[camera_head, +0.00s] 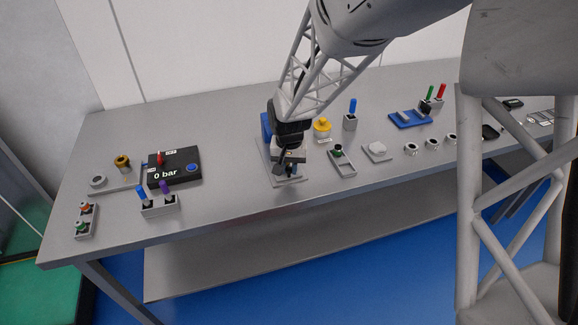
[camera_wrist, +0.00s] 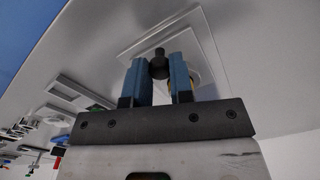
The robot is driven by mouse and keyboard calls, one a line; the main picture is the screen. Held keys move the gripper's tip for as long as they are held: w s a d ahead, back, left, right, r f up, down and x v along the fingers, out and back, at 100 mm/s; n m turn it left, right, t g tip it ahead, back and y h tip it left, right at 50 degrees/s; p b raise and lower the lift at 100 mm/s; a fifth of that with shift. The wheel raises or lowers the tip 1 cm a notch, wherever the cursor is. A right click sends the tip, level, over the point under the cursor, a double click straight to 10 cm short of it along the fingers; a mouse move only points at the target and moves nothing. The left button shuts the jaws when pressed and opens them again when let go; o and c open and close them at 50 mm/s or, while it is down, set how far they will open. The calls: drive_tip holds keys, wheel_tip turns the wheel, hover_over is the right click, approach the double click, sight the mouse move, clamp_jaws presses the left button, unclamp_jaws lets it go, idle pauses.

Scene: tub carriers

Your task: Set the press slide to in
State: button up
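My gripper (camera_head: 288,168) points down over a station with a grey base plate (camera_head: 268,160) and a blue block (camera_head: 266,124) behind, which I take for the press. In the wrist view, a black knob (camera_wrist: 159,66) fills the narrow gap between the blue fingers of my gripper (camera_wrist: 161,72), which look shut on it. The pale square base plate (camera_wrist: 208,40) shows behind them. The gripper hides most of the station in the head view, so the slide's position cannot be read.
Right of the gripper are a grey channel with a green knob (camera_head: 338,151), a yellow-topped part (camera_head: 322,127) and a holder with a blue handle (camera_head: 352,107). To the left are a black "0 bar" box (camera_head: 174,167) and a two-handle holder (camera_head: 160,205). Bare table lies between.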

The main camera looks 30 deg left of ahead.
clamp_jaws()
drive_tip(key=shift+w+a, duration=1.6)
drive_tip(key=shift+a, duration=0.05)
drive_tip(key=o, duration=0.7)
unclamp_jaws()
drive_tip(key=shift+o, duration=0.2)
drive_tip(key=shift+r, duration=0.15)
drive_tip(key=shift+r, duration=3.8)
